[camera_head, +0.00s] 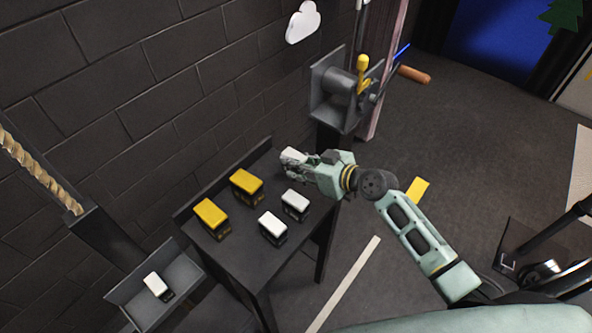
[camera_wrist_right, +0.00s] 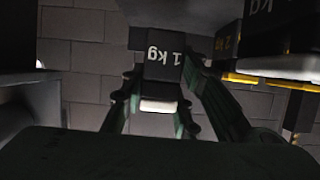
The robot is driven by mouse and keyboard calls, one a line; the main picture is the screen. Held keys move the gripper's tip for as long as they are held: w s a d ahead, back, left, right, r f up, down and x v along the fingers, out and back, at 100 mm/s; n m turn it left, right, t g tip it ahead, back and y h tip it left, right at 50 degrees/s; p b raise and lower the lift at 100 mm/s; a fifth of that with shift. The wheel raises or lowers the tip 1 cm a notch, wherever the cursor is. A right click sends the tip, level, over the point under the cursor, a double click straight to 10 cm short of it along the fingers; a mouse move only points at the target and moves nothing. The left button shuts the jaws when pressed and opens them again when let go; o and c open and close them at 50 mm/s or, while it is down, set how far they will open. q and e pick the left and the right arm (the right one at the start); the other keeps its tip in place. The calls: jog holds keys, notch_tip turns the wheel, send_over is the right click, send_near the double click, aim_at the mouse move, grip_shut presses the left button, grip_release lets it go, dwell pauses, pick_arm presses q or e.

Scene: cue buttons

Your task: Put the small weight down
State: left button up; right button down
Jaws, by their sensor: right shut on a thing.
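My right gripper (camera_head: 296,160) is shut on a small black weight with a white top (camera_head: 292,154), at the back right corner of the dark table (camera_head: 252,262). In the right wrist view the held weight (camera_wrist_right: 163,68) reads "1 kg" and sits between the fingers. I cannot tell whether its base touches the table. Two other white-topped weights, one nearer the right edge (camera_head: 296,204) and one nearer the front (camera_head: 272,227), stand on the table. My left gripper is not in view.
Two larger yellow-topped weights (camera_head: 247,186) (camera_head: 211,218) stand on the table's left side. The table's front part is bare.

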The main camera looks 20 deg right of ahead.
aim_at(304, 174)
jog(key=shift+w+a+f, duration=0.1)
jog(key=shift+w+a, duration=0.15)
jog(key=shift+w, duration=0.05)
jog(key=shift+f, duration=1.85)
jog(key=shift+f, duration=0.15)
jog(key=c, duration=1.4)
grip_release()
jog(key=shift+s+f, duration=0.15)
jog(key=shift+s, duration=0.05)
